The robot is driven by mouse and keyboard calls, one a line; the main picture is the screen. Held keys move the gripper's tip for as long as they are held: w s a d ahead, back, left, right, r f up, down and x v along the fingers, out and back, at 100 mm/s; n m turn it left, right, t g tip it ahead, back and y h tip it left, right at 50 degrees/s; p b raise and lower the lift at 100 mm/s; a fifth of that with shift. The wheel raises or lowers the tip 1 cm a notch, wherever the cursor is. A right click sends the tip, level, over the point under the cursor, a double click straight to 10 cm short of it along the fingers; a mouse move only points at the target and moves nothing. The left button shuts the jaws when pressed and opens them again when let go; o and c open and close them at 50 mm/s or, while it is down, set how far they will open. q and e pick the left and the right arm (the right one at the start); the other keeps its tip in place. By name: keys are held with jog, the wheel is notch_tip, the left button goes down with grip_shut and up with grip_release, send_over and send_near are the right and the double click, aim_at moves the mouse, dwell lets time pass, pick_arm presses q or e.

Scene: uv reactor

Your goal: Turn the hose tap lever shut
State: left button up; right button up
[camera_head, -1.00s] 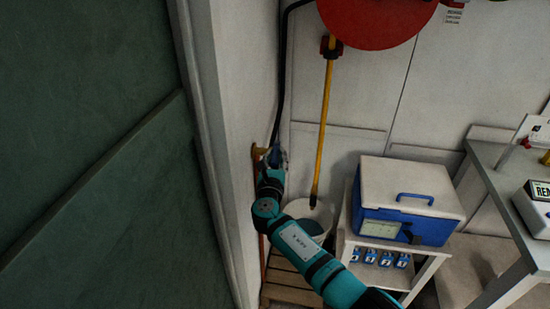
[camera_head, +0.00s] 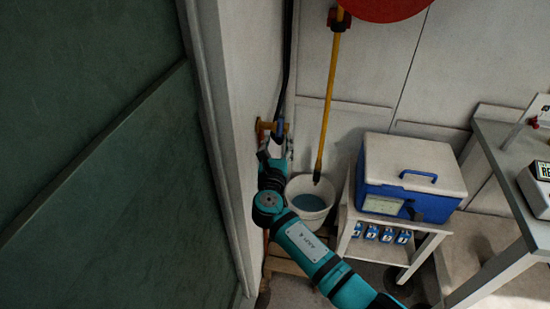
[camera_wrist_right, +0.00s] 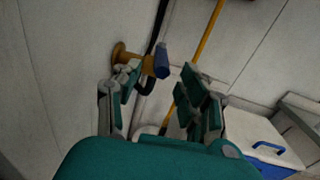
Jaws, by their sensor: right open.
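The hose tap is a brass fitting (camera_head: 263,126) on the white wall, with a blue lever (camera_head: 280,126). In the right wrist view the brass body (camera_wrist_right: 124,55) is at upper left and the blue lever (camera_wrist_right: 162,62) sticks out to the right, tilted. My right gripper (camera_head: 277,148) is open just below and in front of the tap. In the wrist view its two fingers (camera_wrist_right: 160,90) stand apart, with the lever seen beyond the gap between them. The left fingertip overlaps part of the tap; I cannot tell whether it touches. My left gripper is out of view.
A white bucket (camera_head: 309,201) holding bluish liquid stands below the tap. A yellow pole (camera_head: 328,100) and a black hose (camera_head: 287,60) run down the wall. A blue-white cooler box (camera_head: 412,165) sits on a small stand to the right. A green panel (camera_head: 90,170) fills the left.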

jog(key=s, duration=0.6)
jog(key=shift+s, duration=0.2)
jog(key=shift+c, duration=0.4)
